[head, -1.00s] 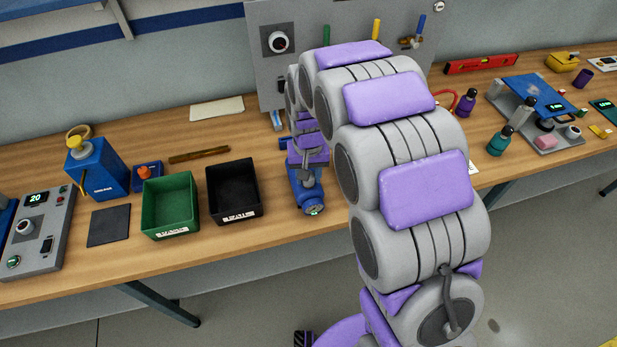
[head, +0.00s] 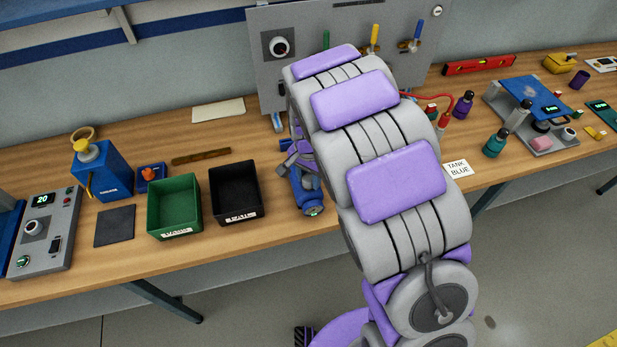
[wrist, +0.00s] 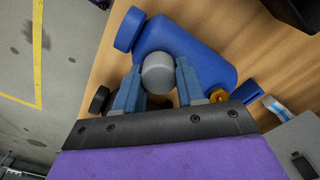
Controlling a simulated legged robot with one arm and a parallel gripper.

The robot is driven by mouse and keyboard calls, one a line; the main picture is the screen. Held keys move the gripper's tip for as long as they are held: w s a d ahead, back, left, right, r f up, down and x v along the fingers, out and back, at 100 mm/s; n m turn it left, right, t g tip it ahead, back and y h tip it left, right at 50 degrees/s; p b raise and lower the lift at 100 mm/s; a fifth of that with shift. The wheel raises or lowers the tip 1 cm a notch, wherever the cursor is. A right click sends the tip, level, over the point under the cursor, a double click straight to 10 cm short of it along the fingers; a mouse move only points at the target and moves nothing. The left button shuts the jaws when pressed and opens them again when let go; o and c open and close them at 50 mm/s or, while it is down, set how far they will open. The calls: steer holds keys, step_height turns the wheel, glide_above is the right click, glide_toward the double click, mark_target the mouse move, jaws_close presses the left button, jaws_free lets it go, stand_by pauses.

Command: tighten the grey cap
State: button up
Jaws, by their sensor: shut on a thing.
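The grey cap (wrist: 157,74) is a rounded knob on the side of a blue tank-like body (wrist: 190,42), seen in the wrist view. My gripper (wrist: 158,67) has its two blue fingers on either side of the cap and is shut on it. A blue round end (wrist: 129,29) sticks out of the body at the left, and a small brass-coloured fitting (wrist: 218,96) sits at its lower right. In the head view the blue body (head: 304,193) lies near the bench front. The cap and fingertips cannot be made out there, and my arm covers part of the area.
A black bin (head: 235,213) and a green bin (head: 173,228) stand left of the blue body. A grey panel with coloured valve handles (head: 374,34) rises behind. A "TANK BLUE" card (head: 458,169) and bottles (head: 496,142) are on the right. The bench front edge is close.

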steer(key=shift+w+r+m, duration=0.1)
steer(key=shift+m, duration=0.2)
steer(key=shift+r+m+p, duration=0.1)
steer(key=shift+m+p, duration=0.75)
steer(key=shift+m, duration=0.35)
steer(key=shift+m+p, duration=0.3)
steer(key=shift+m, duration=0.4)
steer(key=o, duration=1)
steer(key=shift+f, duration=0.2)
steer(key=n, duration=0.2)
steer(key=shift+n+b, duration=0.35)
steer(key=shift+n, duration=0.65)
